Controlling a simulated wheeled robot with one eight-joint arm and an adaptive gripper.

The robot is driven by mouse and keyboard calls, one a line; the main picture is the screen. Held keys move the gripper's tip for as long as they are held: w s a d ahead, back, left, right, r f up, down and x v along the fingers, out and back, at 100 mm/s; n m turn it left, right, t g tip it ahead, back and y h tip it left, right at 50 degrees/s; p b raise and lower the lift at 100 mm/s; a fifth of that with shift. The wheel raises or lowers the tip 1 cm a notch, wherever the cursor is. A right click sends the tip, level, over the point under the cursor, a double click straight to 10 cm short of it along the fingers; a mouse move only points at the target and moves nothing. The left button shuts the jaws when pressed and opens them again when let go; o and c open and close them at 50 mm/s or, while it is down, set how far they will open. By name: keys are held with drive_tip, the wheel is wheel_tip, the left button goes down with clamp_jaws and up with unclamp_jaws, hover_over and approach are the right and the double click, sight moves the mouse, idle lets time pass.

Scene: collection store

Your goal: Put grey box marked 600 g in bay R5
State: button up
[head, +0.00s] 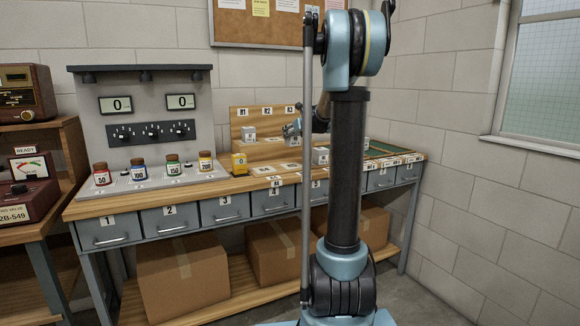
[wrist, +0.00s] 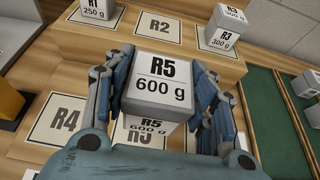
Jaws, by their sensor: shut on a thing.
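The grey box marked R5 600 g (wrist: 160,72) is between the two fingers of my gripper (wrist: 158,85) in the wrist view, its label facing up. The gripper is shut on it. A printed bay card reading R5 (wrist: 147,138) shows just below the box, partly covered by the box and my wrist. The box is over or close to this bay; the wrist view does not show whether it touches. In the head view my gripper (head: 292,130) is above the rack, partly behind my arm, and the held box is hard to make out.
Bay R4 (wrist: 66,118) is empty at left. Bay R2 (wrist: 160,27) is empty behind. A 250 g box (wrist: 97,8) stands at R1 and a 300 g box (wrist: 226,30) at R3. A yellow object (head: 239,162) stands left of the rack. A green-lined tray (wrist: 275,115) lies right.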

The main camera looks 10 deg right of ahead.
sight(292, 141)
drive_tip(key=shift+w+f, duration=0.15)
drive_tip(key=shift+f, duration=0.25)
wheel_tip(292, 141, down, 4)
drive_tip(key=shift+a+r, duration=0.15)
drive_tip(key=shift+f, duration=2.75)
drive_tip(key=o, duration=1.6)
drive_tip(key=shift+c, duration=0.2)
